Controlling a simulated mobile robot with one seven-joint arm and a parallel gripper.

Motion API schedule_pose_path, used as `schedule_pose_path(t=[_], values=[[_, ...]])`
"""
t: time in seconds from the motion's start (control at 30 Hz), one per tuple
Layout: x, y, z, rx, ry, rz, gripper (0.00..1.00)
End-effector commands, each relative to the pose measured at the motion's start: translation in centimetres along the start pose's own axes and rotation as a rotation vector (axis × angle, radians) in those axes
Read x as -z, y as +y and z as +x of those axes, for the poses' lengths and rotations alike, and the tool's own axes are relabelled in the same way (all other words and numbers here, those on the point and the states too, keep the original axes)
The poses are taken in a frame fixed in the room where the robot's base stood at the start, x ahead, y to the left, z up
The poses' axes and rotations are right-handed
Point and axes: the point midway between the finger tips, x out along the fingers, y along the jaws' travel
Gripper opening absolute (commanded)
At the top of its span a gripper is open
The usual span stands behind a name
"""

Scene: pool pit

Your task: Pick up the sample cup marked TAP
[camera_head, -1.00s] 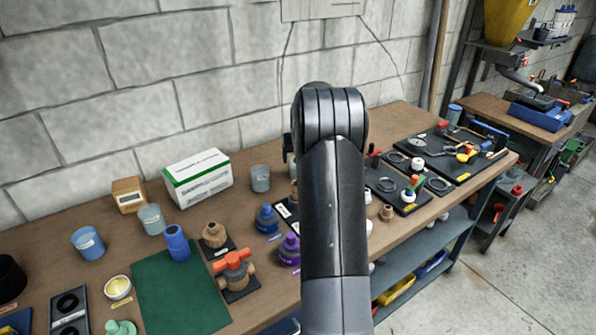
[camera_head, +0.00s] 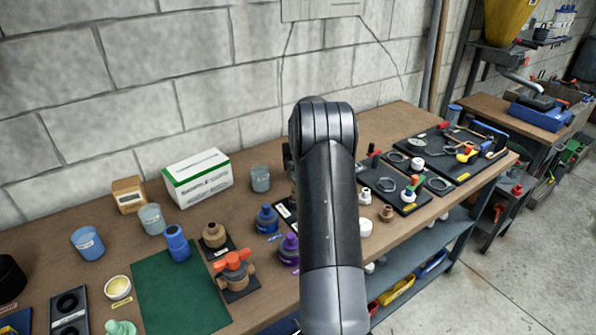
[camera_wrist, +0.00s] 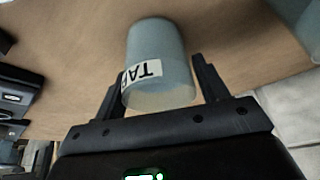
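The sample cup (camera_wrist: 158,42), grey-blue and translucent with a white label reading TAP, is in the wrist view with its label upside down. My gripper (camera_wrist: 155,76) is open with one finger on each side of the cup. A small gap shows at the right finger; at the left finger I cannot tell whether it touches. In the head view my gripper is hidden behind my arm. A grey cup (camera_head: 260,178) stands left of my arm there; I cannot tell whether it is the TAP cup.
Another cup (camera_wrist: 303,22) stands at the upper right in the wrist view. The head view shows a blue cup (camera_head: 88,243), a grey cup (camera_head: 151,219), a white-green box (camera_head: 198,182) and blue (camera_head: 267,219) and purple (camera_head: 289,249) bottles on the wooden bench (camera_head: 60,265). A block wall stands behind.

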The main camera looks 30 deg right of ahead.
Motion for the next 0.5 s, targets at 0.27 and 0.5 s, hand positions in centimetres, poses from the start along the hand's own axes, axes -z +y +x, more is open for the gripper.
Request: schedule_pose_path(t=[0.27,0.5], values=[[-0.01,0.0,-0.01,0.0,0.0,0.0,0.44],[0.02,-0.01,-0.05,0.0,0.0,0.0,0.28]])
